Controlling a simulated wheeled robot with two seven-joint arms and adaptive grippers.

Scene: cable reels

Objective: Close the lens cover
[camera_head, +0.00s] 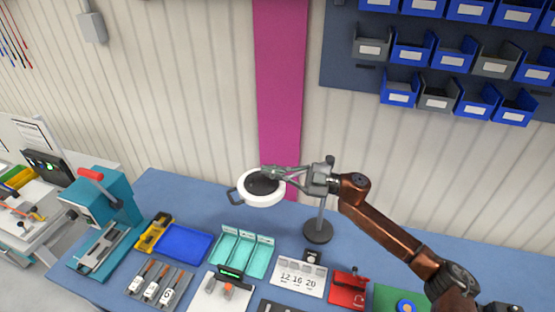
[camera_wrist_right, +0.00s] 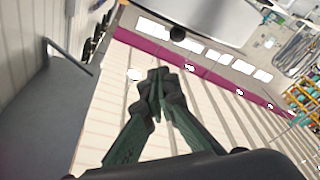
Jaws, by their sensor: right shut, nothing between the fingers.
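A magnifier lamp with a white ring head (camera_head: 272,200) stands over the bench in the head view. A dark round surface (camera_head: 258,184) fills the ring; I cannot tell whether it is the lens or its cover. A small dark loop handle (camera_head: 235,197) sticks out at the ring's left. My right gripper (camera_head: 268,172) is shut and empty, its fingertips over the far part of the ring; contact is unclear. In the right wrist view its green fingers (camera_wrist_right: 158,82) meet, with nothing between them. My left gripper is out of view.
The lamp's round black base (camera_head: 317,232) stands on the blue bench (camera_head: 190,210). Nearby are a turquoise tray (camera_head: 243,252), a blue tray (camera_head: 184,243) and a teal press (camera_head: 100,203). Blue and grey bins (camera_head: 411,52) hang on the wall. Open air surrounds the lamp head's left side.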

